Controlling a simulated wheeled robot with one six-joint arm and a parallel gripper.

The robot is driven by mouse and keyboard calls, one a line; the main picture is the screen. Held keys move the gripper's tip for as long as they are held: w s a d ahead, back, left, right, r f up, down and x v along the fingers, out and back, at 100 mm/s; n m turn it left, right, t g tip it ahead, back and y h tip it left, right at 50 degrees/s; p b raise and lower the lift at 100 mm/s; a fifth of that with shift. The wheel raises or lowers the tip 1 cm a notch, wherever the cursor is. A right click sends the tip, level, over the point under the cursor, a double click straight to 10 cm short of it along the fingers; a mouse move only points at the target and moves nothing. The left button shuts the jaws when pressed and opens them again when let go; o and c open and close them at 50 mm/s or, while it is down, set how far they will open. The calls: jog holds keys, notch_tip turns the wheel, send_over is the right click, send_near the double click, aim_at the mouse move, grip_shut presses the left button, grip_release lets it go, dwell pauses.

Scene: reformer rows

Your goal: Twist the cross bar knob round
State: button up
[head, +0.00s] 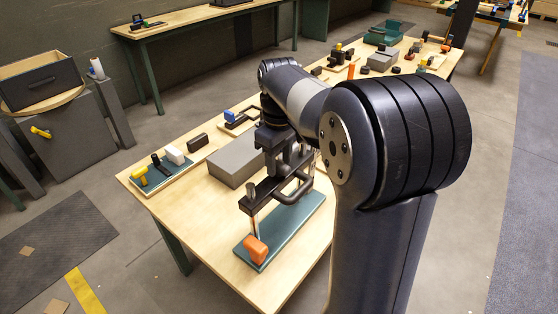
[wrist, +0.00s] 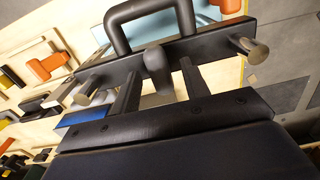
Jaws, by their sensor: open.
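A dark cross bar (head: 258,198) spans metal posts above a teal board (head: 295,222). It has a U-shaped side handle (head: 302,190) and also crosses the wrist view (wrist: 218,52), with metal pegs near its ends. A rounded dark knob (wrist: 156,68) stands at the middle of the bar. My gripper (head: 285,165) is above the bar, pointing down. In the wrist view my gripper (wrist: 160,80) is open, one finger on each side of the knob. I cannot tell whether the fingers touch it. The knob is hidden in the head view by my arm and gripper.
An orange block (head: 256,249) sits on the board's near end. A grey box (head: 236,161) stands left of it. A tray (head: 176,178) with yellow, black and white parts lies farther left. Bare wood (head: 215,225) shows between them. More fixtures and a green bin (head: 388,35) lie beyond.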

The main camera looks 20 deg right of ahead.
jog(key=shift+f, duration=0.15)
jog(key=shift+c, duration=0.2)
grip_shut()
dwell(0.4)
jog(key=m+p, duration=0.1)
jog(key=m, duration=0.1)
jog(key=m+p, duration=0.1)
jog(key=shift+r+m+p, duration=0.2)
jog(key=shift+m+p, duration=0.2)
jog(key=m+p, duration=0.2)
jog(key=m, duration=0.3)
jog(key=shift+m, duration=0.3)
jog(key=m+p, duration=0.2)
jog(key=m, duration=0.2)
jog(key=shift+f, duration=0.1)
jog(key=shift+m+p, duration=0.4)
jog(key=shift+m, duration=1.9)
